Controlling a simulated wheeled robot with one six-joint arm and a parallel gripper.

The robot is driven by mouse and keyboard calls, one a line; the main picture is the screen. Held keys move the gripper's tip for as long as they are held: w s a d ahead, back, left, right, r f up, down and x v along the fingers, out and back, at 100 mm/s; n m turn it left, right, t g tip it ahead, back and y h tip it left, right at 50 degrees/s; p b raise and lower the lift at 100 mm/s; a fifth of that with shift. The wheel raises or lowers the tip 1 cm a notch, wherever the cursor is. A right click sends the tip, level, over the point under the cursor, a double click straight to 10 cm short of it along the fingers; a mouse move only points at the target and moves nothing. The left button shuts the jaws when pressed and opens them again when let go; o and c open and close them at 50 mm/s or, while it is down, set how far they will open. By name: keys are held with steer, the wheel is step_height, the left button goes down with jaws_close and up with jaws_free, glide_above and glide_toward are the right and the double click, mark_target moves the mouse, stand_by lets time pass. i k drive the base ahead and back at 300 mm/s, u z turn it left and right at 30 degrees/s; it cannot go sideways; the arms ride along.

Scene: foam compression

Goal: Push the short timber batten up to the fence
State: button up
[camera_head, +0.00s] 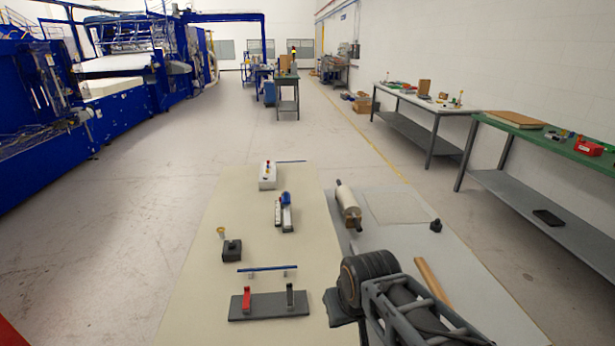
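A pale wooden strip (433,282), which looks like the timber batten, lies on the grey right part of the work surface. My arm covers its near end, so its full length is hidden. I cannot tell for sure which thing is the fence. A blue bar (266,268) rests on two small pale supports left of my arm. My arm crosses the lower right. A dark part at its left end may belong to my gripper (343,306), but no fingertips can be made out, nor whether it holds anything. It appears apart from the wooden strip.
A dark plate (268,304) with red and grey uprights stands at the front. A roller (347,203), a small black piece (436,225), a blue-and-white tool (285,211) and a white box (267,176) stand further back. Bare surface lies between them.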

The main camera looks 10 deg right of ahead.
mark_target(433, 284)
steer(key=u, duration=2.35)
steer(key=k, duration=1.6)
steer(key=z, duration=1.85)
steer(key=i, duration=0.5)
steer(key=u, duration=0.1)
